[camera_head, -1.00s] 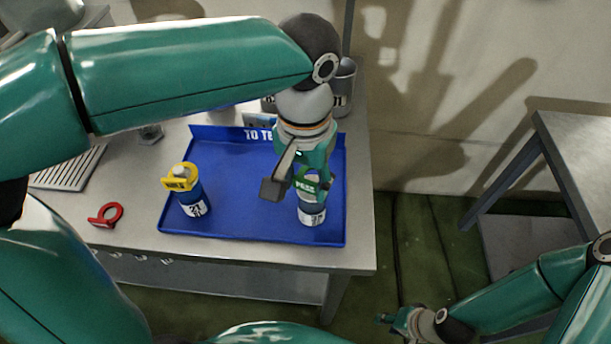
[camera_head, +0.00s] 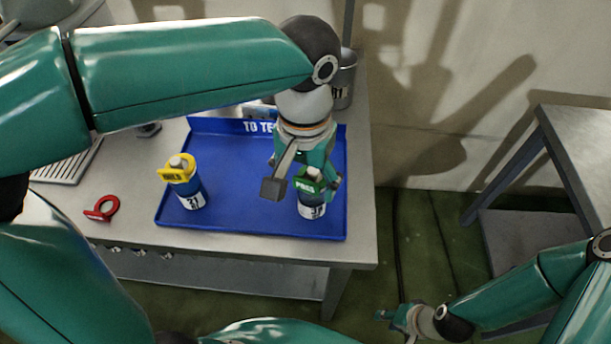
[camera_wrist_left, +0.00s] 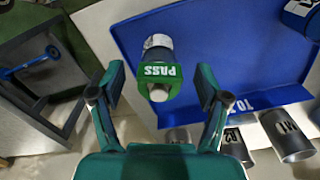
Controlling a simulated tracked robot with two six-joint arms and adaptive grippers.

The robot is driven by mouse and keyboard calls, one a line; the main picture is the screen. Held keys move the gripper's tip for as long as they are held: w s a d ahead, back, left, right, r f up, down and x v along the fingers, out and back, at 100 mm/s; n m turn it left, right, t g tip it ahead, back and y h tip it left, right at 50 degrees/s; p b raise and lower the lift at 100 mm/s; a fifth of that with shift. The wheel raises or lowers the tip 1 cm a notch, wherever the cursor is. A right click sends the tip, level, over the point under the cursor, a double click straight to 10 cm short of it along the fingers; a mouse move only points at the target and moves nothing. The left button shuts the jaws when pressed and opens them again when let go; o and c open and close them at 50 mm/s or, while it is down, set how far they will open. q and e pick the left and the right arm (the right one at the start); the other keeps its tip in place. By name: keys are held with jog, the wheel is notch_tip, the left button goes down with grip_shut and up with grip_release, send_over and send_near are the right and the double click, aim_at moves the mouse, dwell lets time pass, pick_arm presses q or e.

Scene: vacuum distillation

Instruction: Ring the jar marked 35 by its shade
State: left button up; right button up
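A blue jar with a white label (camera_head: 312,210) stands at the right of the blue tray (camera_head: 250,213); its number is too small to read surely. A green ring marked PASS (camera_head: 306,186) sits around its top, also seen in the wrist view (camera_wrist_left: 159,72). My left gripper (camera_wrist_left: 158,88) is open, its fingers on either side of the ring and apart from it. Another blue jar (camera_head: 192,200), its label seeming to read 21, stands at the tray's left with a yellow ring (camera_head: 177,173) on its neck. My right gripper (camera_head: 392,318) hangs low at right; its fingers are unclear.
A red ring (camera_head: 102,209) lies on the bench left of the tray. Metal cups stand behind the tray, one (camera_wrist_left: 287,136) showing in the wrist view. A slatted rack (camera_head: 68,163) is at far left. Another table (camera_head: 580,140) stands right, across open floor.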

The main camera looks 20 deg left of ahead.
pick_arm(q)
jog(key=shift+r, duration=0.1)
notch_tip(320, 180, up, 12)
dwell(0.7)
jog(key=shift+f, duration=0.2)
